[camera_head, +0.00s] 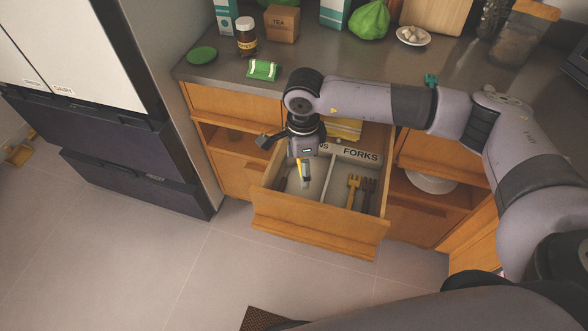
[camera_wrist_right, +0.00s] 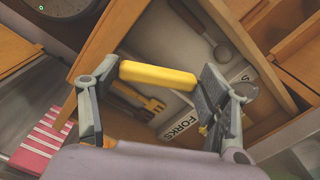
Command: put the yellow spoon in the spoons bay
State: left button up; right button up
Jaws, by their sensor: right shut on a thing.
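The yellow spoon (camera_wrist_right: 157,75) shows as a yellow bar between the fingers of my right gripper (camera_wrist_right: 152,82) in the wrist view; its bowl is not clearly seen. In the head view a bit of yellow (camera_head: 299,168) shows at my right gripper (camera_head: 303,160), which points down over the open drawer (camera_head: 315,232). The gripper is over the left bay, the spoons bay (camera_head: 316,190), whose label is partly hidden and shows only "NS". My left gripper is not in view.
A divider (camera_head: 327,186) separates the forks bay, labelled FORKS (camera_head: 360,154), which holds a yellow fork (camera_head: 353,190) and a dark fork (camera_head: 368,194). The counter (camera_head: 225,67) behind carries a green packet (camera_head: 263,70), jar and boxes. A fridge (camera_head: 130,120) stands at left.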

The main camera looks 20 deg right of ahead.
jog(key=f+m+b, duration=0.2)
jog(key=f, duration=0.1)
jog(key=w+f+m+b, duration=0.1)
jog(key=f+b, duration=0.1)
jog(key=f, duration=0.1)
jog(key=w+a+f+m+b, duration=0.1)
jog(key=f+m, duration=0.1)
jog(key=f, duration=0.1)
jog(key=shift+w+f+m+b, duration=0.15)
jog(key=shift+w+m+b, duration=0.15)
jog(key=shift+b, duration=0.1)
notch_tip(320, 180, down, 4)
jog(key=b, duration=0.3)
jog(key=shift+b, duration=0.3)
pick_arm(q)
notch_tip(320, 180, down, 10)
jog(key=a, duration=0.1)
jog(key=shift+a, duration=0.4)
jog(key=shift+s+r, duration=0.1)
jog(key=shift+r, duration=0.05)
